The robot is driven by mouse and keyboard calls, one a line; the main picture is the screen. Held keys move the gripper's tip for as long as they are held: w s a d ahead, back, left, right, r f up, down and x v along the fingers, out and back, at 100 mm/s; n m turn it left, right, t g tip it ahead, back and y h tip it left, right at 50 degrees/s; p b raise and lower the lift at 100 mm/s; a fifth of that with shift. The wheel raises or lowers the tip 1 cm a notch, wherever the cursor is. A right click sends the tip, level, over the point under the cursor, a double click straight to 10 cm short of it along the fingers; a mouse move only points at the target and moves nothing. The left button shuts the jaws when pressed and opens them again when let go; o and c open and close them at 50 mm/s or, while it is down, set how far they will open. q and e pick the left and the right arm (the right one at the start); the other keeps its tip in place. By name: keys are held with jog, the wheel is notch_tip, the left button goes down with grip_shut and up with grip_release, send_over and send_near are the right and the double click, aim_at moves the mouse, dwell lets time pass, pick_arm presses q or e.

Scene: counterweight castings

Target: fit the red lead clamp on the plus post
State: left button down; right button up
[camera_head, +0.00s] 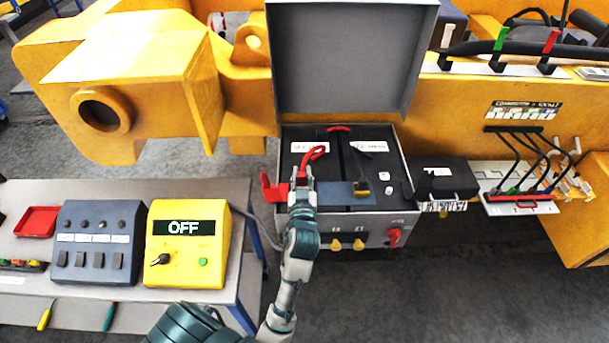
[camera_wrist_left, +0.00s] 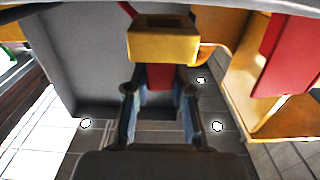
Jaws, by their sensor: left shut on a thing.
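My left gripper (camera_head: 302,190) is over the left front part of the open grey battery box (camera_head: 300,228). It is shut on the red lead clamp (camera_head: 302,173), whose red lead (camera_head: 316,152) loops up behind it. In the left wrist view the red body of the clamp (camera_wrist_left: 160,76) sits between the fingers (camera_wrist_left: 160,92), with its yellow metal head (camera_wrist_left: 163,43) beyond them. I cannot make out the plus post; whether the clamp touches one is unclear. My right gripper is not in view.
The raised lid (camera_head: 350,60) stands behind the box. A red flap (camera_head: 272,188) sticks up at its left edge. A black lead with a brass clamp (camera_head: 362,188) lies to the right. A yellow unit reading OFF (camera_head: 188,262) stands on the left bench.

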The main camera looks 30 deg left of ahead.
pick_arm(q)
jog(key=shift+a, duration=0.6)
jog(key=shift+a+f, duration=0.15)
jog(key=shift+a, duration=0.1)
jog(key=shift+d, duration=0.55)
jog(key=shift+d+f, duration=0.2)
jog(key=shift+f, duration=0.05)
jog(key=shift+a+f, duration=0.1)
jog(key=shift+a+f+b, duration=0.25)
jog(key=shift+a+b, duration=0.05)
jog(key=shift+b, duration=0.1)
jog(key=shift+a, duration=0.1)
jog(key=shift+r, duration=0.1)
jog(key=shift+r+p, duration=0.3)
jog(key=shift+p, duration=0.25)
jog(key=shift+d, duration=0.2)
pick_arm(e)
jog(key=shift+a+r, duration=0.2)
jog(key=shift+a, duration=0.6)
pick_arm(q)
jog(key=shift+d, duration=0.15)
